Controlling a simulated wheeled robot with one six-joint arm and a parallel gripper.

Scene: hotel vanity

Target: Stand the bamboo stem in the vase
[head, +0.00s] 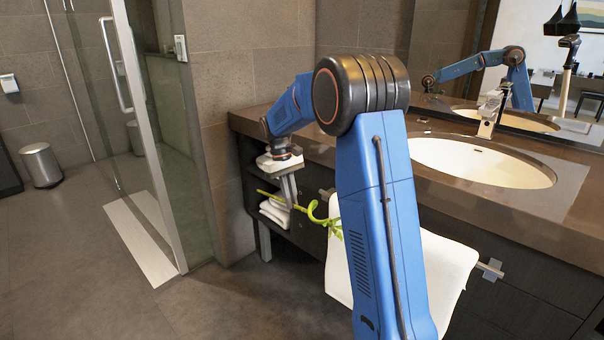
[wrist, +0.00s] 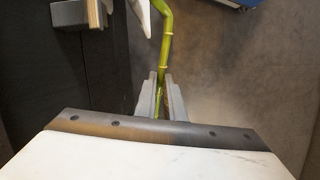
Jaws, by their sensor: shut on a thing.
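The bamboo stem (head: 313,210) is green, with a curled part and small leaves at its right end. My gripper (head: 290,200) points down in front of the vanity, below counter height, and is shut on the stem. The stem lies tilted across the jaws, its plain end to the left and its leafy end lower right. In the wrist view the stem (wrist: 166,45) passes between the fingertips (wrist: 160,92) and bends towards the top. No vase can be made out in either view.
The vanity counter (head: 270,116) holds a sink (head: 480,162) and a faucet (head: 490,112). A white towel (head: 445,268) hangs on its front, partly behind my arm. Folded towels (head: 273,213) lie on the open shelf. A glass shower door (head: 140,120) stands left; the floor (head: 110,285) is clear.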

